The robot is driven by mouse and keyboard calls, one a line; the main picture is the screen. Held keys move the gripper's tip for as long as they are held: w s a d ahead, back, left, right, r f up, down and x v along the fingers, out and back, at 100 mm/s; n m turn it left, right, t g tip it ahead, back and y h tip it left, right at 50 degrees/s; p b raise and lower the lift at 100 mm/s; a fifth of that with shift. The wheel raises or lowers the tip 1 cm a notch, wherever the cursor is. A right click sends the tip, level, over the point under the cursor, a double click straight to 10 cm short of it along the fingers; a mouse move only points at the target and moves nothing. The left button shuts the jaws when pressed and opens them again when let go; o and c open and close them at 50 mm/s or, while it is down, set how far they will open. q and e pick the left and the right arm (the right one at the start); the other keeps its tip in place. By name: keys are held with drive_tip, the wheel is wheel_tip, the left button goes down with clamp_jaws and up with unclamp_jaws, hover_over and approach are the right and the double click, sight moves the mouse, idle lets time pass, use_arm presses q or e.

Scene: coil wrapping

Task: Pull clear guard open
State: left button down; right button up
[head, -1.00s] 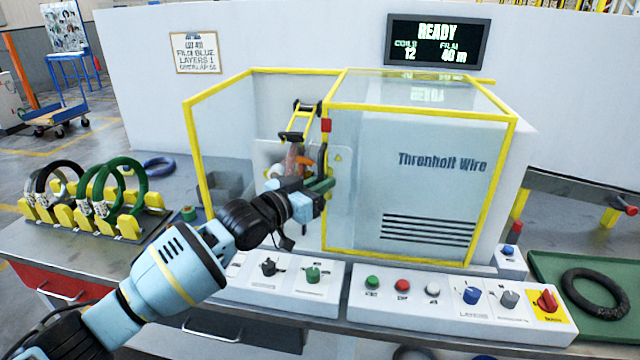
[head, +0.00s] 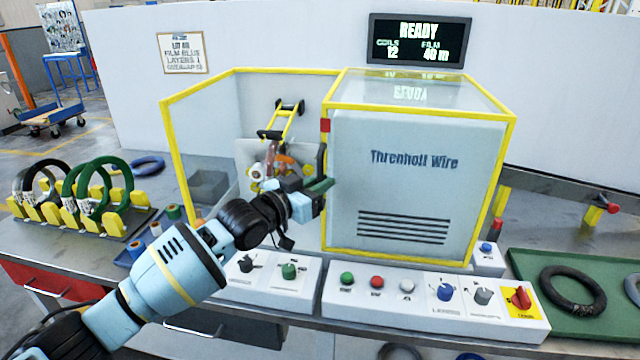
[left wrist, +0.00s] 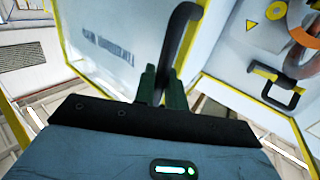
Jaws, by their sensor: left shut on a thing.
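The clear guard (head: 420,111) is a yellow-edged box of clear panels over the right part of the machine, in front of the white housing lettered "Threnholt Wire". Its black handle (head: 320,160) stands upright at its left edge, below a small red block. My left gripper (head: 319,187) is shut on this handle. In the left wrist view the green fingers (left wrist: 162,88) sit either side of the black handle bar (left wrist: 178,40). Left of the guard the yellow-framed bay is uncovered, showing orange and metal parts (head: 272,170). My right gripper is not in view.
Control boxes (head: 430,300) with knobs and buttons line the front edge. A rack of green and black coils (head: 85,205) stands left. A green tray (head: 525,295) with a dark coil lies right. A display (head: 417,40) reads READY.

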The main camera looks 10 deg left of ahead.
use_arm(q)
drive_tip(key=c, duration=1.8)
unclamp_jaws()
drive_tip(key=shift+c, duration=0.2)
drive_tip(key=v, duration=0.7)
drive_tip(key=shift+s+a, duration=0.25)
